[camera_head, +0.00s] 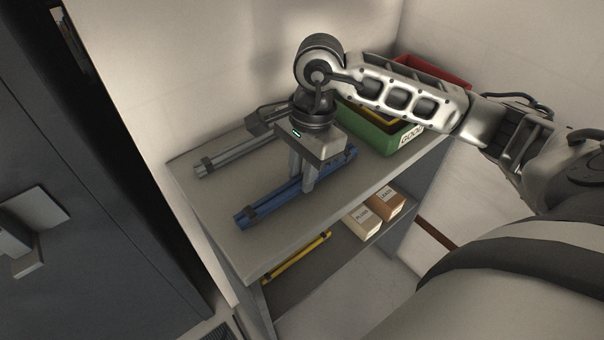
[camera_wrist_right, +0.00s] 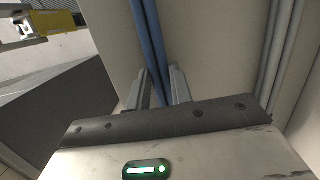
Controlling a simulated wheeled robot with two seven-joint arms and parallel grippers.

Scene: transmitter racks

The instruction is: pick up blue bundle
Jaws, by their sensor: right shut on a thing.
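The blue bundle (camera_head: 281,200), blue rods tied with dark bands, lies on the top shelf of a grey shelf unit (camera_head: 245,246). My right gripper (camera_head: 305,185) reaches down over it from above, its fingers shut around the bundle's middle. In the right wrist view the blue bundle (camera_wrist_right: 155,45) runs between the two fingertips (camera_wrist_right: 160,90). The bundle appears to be still on or very near the shelf top. Its far end shows past the gripper, and the part between the fingers is partly hidden. My left gripper is not in view.
A grey bundle (camera_head: 222,160) lies behind the blue one. A green bin (camera_head: 378,135) and a red bin (camera_head: 440,72) stand at the back right, partly behind my right arm. The lower shelf holds a yellow bundle (camera_head: 297,258) and small boxes (camera_head: 362,219). A dark cabinet (camera_head: 75,200) stands left.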

